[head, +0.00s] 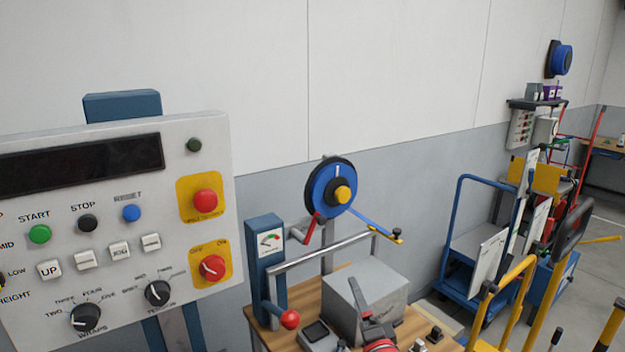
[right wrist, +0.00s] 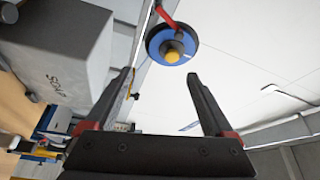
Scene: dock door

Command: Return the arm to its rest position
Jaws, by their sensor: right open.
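My right gripper (head: 368,308) shows at the bottom middle of the head view, in front of the grey box on the wooden bench. In the right wrist view my right gripper (right wrist: 160,76) is open, its two dark fingers with red bases spread wide and nothing between them. Beyond the fingertips is a blue-and-black reel with a yellow hub (right wrist: 172,50). My left gripper is in neither view.
The grey box (head: 388,285) stands on the bench (head: 257,338), near a blue gauge post (head: 266,255) and the reel (head: 322,190). A control panel (head: 110,190) fills the left. Blue and yellow carts (head: 462,245) stand at the right.

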